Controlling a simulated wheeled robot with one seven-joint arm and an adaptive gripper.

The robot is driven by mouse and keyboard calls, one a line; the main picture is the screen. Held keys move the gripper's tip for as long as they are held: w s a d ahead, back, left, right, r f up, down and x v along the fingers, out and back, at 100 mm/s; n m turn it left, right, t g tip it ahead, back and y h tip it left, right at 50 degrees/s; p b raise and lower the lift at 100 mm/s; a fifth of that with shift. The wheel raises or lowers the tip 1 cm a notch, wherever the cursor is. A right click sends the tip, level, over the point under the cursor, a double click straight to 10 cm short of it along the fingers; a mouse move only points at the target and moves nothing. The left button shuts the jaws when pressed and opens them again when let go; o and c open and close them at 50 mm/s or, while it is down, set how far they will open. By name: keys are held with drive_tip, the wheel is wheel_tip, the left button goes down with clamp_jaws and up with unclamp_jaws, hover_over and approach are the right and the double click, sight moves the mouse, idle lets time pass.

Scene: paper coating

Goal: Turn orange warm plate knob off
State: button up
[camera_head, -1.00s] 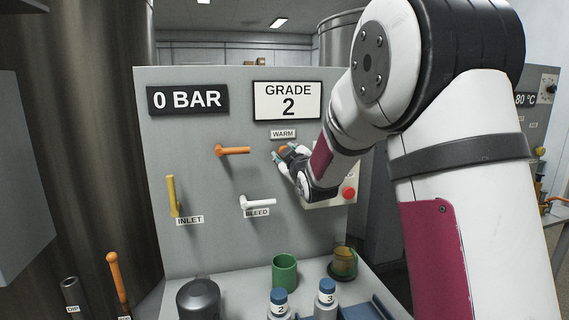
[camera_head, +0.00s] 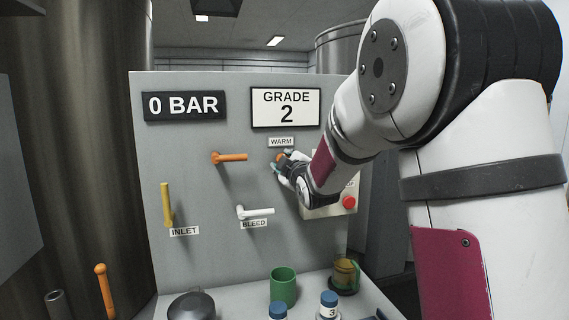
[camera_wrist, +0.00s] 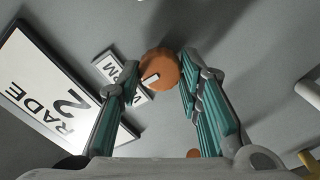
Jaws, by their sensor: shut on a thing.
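The orange knob (camera_head: 282,157) sits on the grey panel just below the WARM label (camera_head: 281,142). In the wrist view the round orange knob (camera_wrist: 158,66) lies between my fingertips, with a short white mark on its face. My gripper (camera_head: 281,163) is at the panel, shut on the knob, with its teal-padded fingers (camera_wrist: 160,76) on either side. In the head view my fingers partly cover the knob.
An orange lever (camera_head: 232,157), a white BLEED lever (camera_head: 258,212) and a yellow INLET lever (camera_head: 167,203) stick out left of my gripper. A red button (camera_head: 348,202) is close at the right. A green cup (camera_head: 283,287) stands below.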

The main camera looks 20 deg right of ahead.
drive_tip(key=o, duration=1.2)
drive_tip(key=shift+c, duration=0.2)
drive_tip(key=shift+s, duration=0.1)
drive_tip(key=s+a, duration=0.1)
drive_tip(key=s, duration=1)
drive_tip(key=shift+s+a, duration=0.15)
drive_tip(key=shift+s, duration=0.25)
